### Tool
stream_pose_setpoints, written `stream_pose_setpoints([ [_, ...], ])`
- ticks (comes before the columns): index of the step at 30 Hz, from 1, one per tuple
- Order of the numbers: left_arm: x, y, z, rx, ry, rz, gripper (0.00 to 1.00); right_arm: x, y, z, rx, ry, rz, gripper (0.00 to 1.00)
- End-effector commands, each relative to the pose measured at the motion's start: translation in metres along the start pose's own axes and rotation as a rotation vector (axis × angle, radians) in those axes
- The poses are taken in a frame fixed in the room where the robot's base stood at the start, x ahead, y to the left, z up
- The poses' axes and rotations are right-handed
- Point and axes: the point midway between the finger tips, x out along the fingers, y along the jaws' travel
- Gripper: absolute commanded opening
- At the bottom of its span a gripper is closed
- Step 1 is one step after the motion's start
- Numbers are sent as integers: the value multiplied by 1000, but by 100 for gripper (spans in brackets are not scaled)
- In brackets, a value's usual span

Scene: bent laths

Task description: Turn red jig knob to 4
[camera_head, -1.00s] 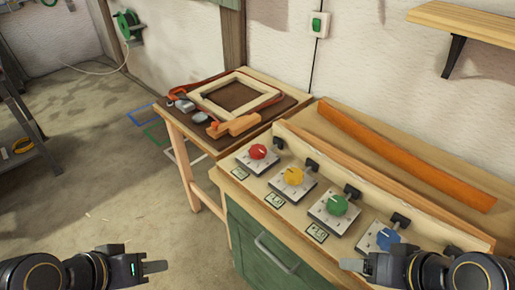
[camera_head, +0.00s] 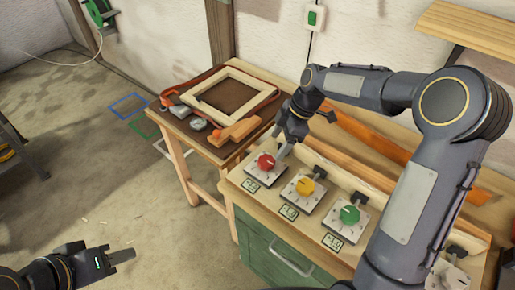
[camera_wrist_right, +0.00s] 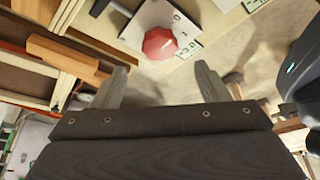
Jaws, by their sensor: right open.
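The red jig knob (camera_head: 265,162) sits on a pale dial plate at the left end of the row on the bench. In the right wrist view the red knob (camera_wrist_right: 160,43) is ahead of the fingers, roughly centred between them. My right gripper (camera_head: 283,150) is beside and just above the knob, its fingers (camera_wrist_right: 161,80) apart with nothing between them. I cannot tell whether a finger touches the knob.
A yellow knob (camera_head: 304,186) and a green knob (camera_head: 350,214) stand right of the red one. My right arm hides part of the bench. A wooden frame (camera_head: 233,94) and tools lie on the side table at left. An orange lath (camera_head: 360,133) lies behind.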

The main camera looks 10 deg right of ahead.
Motion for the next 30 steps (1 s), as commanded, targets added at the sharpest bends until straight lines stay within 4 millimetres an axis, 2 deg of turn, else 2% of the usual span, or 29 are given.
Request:
stream_pose_setpoints([
  [5, -3, 2, -2, 0, 0, 0, 36, 18, 1, -1, -12, 1, -7, 68],
  [15, -11, 5, -6, 0, 0, 0, 36, 68, 0, -1, -10, 1, -6, 68],
  [19, -12, 6, -6, 0, 0, 0, 36, 77, 1, -1, -9, 1, -4, 68],
  [27, -12, 6, -6, 0, 0, 0, 36, 79, 1, 0, -9, 1, -3, 68],
  [30, -12, 6, -6, 0, 0, 0, 36, 79, 1, 0, -9, 1, -3, 56],
])
